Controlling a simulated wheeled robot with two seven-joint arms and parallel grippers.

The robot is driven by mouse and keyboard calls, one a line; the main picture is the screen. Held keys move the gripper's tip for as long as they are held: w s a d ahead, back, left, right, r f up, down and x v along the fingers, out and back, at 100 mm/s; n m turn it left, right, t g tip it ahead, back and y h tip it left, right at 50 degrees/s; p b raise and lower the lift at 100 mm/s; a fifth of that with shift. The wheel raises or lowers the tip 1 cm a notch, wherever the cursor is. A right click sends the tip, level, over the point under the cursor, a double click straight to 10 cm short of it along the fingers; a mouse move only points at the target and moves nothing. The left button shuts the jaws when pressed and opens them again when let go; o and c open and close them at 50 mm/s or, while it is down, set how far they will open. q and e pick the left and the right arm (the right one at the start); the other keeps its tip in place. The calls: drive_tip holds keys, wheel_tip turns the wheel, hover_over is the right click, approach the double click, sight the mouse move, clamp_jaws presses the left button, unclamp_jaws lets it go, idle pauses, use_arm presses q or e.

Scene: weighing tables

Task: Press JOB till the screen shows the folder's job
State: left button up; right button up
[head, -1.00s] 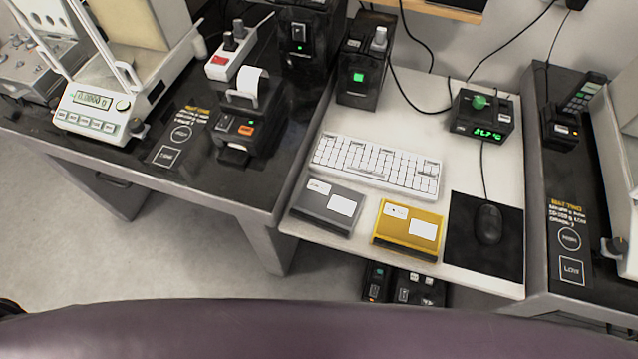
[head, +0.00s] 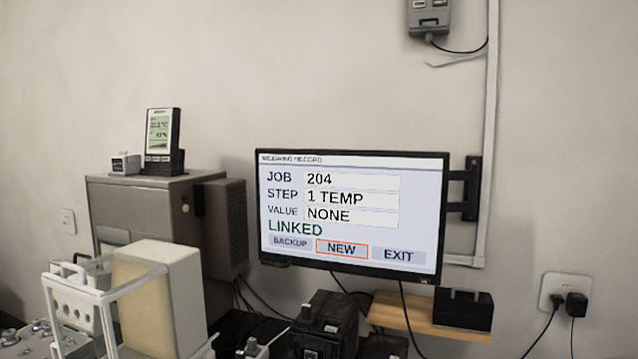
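The wall screen (head: 350,210) in the head view is lit and headed as a weighing record. Its JOB field (head: 351,181) reads 204, STEP reads 1 TEMP and VALUE reads NONE. Green text below reads LINKED. The bottom row has BACKUP, NEW (head: 342,249) and EXIT, and NEW has an orange outline. The folder and any JOB button are out of view now. Neither of my grippers is in view.
A balance with a clear-framed shield (head: 83,298) stands at lower left, before a grey cabinet (head: 143,190) with a temperature display (head: 161,137) on top. A wooden shelf (head: 408,316) below the screen holds a black box (head: 463,309). Dark devices (head: 326,318) stand at the bottom middle.

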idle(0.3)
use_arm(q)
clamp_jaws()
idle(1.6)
